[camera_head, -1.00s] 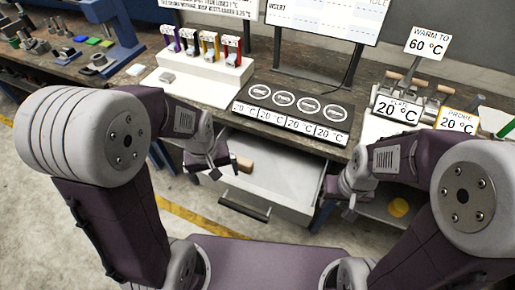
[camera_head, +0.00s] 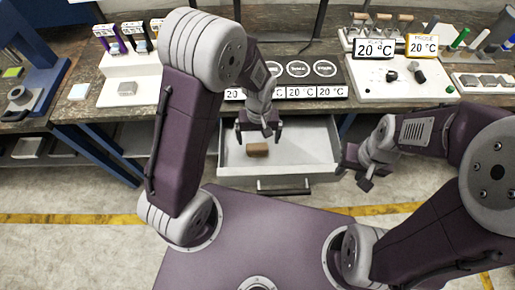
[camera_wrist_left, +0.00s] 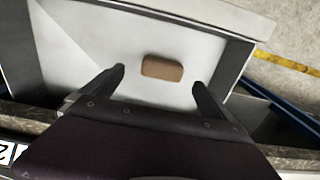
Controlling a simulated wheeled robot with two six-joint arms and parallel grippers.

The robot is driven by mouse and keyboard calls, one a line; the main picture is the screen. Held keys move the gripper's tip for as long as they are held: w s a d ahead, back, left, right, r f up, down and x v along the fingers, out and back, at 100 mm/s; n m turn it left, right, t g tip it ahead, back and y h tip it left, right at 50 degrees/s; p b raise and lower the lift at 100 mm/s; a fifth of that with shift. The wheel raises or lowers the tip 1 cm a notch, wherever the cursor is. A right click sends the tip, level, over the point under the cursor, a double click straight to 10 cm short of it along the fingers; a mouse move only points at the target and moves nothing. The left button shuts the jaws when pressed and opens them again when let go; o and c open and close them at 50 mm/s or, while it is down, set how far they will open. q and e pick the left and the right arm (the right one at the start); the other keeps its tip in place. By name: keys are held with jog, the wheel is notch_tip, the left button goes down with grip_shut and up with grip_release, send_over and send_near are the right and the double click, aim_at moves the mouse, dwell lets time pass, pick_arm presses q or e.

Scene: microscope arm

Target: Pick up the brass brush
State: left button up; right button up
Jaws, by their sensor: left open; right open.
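A brown block (camera_head: 257,150), which looks like the wooden back of the brush, lies in the open drawer; no brass bristles show. It also shows in the left wrist view (camera_wrist_left: 162,67), between and slightly beyond my finger tips. My left gripper (camera_head: 259,134) is open and empty above the drawer, fingers pointing down toward the block, apart from it. In the left wrist view the two fingers (camera_wrist_left: 158,79) stand wide on either side of it. My right gripper (camera_head: 358,180) is open and empty, right of the drawer.
The pulled-out drawer (camera_head: 315,150) has walls around the block and a dark front handle (camera_head: 284,188). The drawer floor around the block is clear.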

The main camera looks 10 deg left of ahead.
aim_at(257, 146)
pick_arm(q)
jog(key=shift+a+f, duration=0.2)
jog(key=shift+f, duration=0.75)
notch_tip(257, 146, down, 5)
jog(key=shift+w+a+r, duration=0.1)
jog(key=shift+r, duration=0.1)
jog(key=c, duration=1.5)
jog(key=shift+r, duration=0.1)
jog(key=shift+c, duration=0.2)
notch_tip(257, 146, up, 4)
jog(key=shift+r, duration=0.25)
jog(key=w+d+r, duration=0.5)
jog(key=d+r, duration=0.1)
jog(key=d, duration=0.4)
jog(key=shift+w+r, duration=0.25)
jog(key=shift+w, duration=0.15)
